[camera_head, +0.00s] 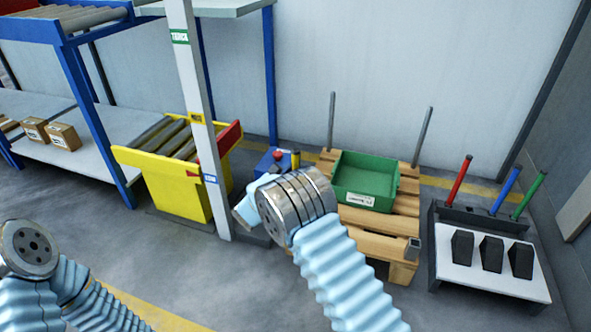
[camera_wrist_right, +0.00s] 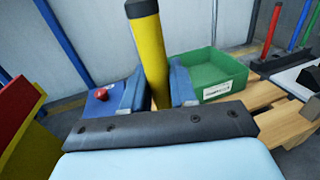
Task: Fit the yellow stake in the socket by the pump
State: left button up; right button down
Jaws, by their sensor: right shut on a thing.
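The yellow stake (camera_wrist_right: 149,45) with a black top stands nearly upright between the blue fingers of my right gripper (camera_wrist_right: 153,90), which is shut on it. Its upper part also shows in the head view (camera_head: 296,158), behind my right wrist. The stake's lower end and any socket under it are hidden by my gripper and wrist. A blue box with a red knob (camera_head: 278,156), perhaps the pump, is just left of the stake; it also shows in the wrist view (camera_wrist_right: 101,95). My left arm is at the lower left of the head view, its gripper out of sight.
A green bin (camera_head: 366,180) sits on a wooden pallet (camera_head: 380,245) with grey posts, right of the stake. A rack (camera_head: 480,260) with red, blue and green stakes stands farther right.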

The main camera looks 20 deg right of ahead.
jog(key=shift+f, duration=1.6)
jog(key=c, duration=0.8)
grip_release()
jog(key=shift+s+a, duration=0.1)
jog(key=shift+a, duration=0.05)
jog(key=p+v, duration=0.2)
jog(key=v, duration=1.1)
jog(key=shift+s+a, duration=0.2)
